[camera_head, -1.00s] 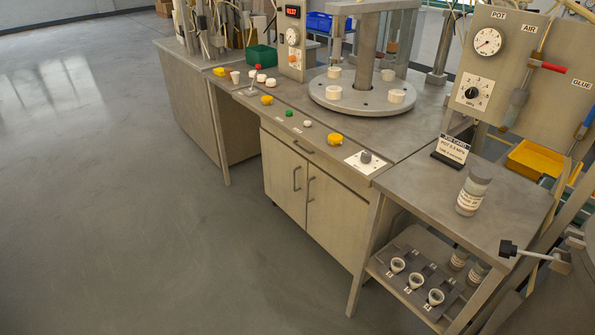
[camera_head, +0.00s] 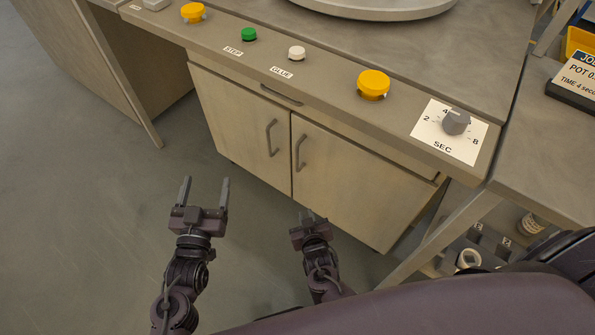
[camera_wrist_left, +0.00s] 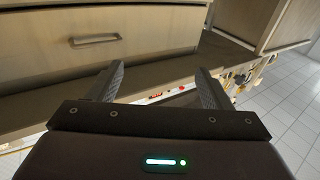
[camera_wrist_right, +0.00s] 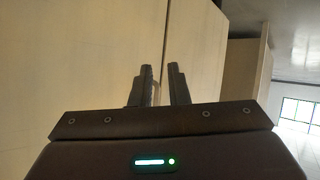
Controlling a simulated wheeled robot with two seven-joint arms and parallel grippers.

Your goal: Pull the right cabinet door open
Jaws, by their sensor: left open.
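The pale cabinet stands under the workbench in the head view. Its right door (camera_head: 345,185) is closed and has a dark vertical bar handle (camera_head: 300,152) near its left edge. The left door (camera_head: 240,130) is also closed, with its own handle (camera_head: 271,138). My right gripper (camera_head: 307,214) is in front of the right door, below its handle in the picture and apart from it. Its fingers are a little apart and empty, with pale panels behind them in the right wrist view (camera_wrist_right: 160,68). My left gripper (camera_head: 206,183) is wide open and empty, left of the cabinet.
A thin drawer handle (camera_head: 281,95) is above the doors. The bench edge carries yellow buttons (camera_head: 373,84), a green button (camera_head: 249,34), a white button (camera_head: 296,53) and a dial (camera_head: 456,122). A side table's leg (camera_head: 440,235) stands to the right. The floor at left is clear.

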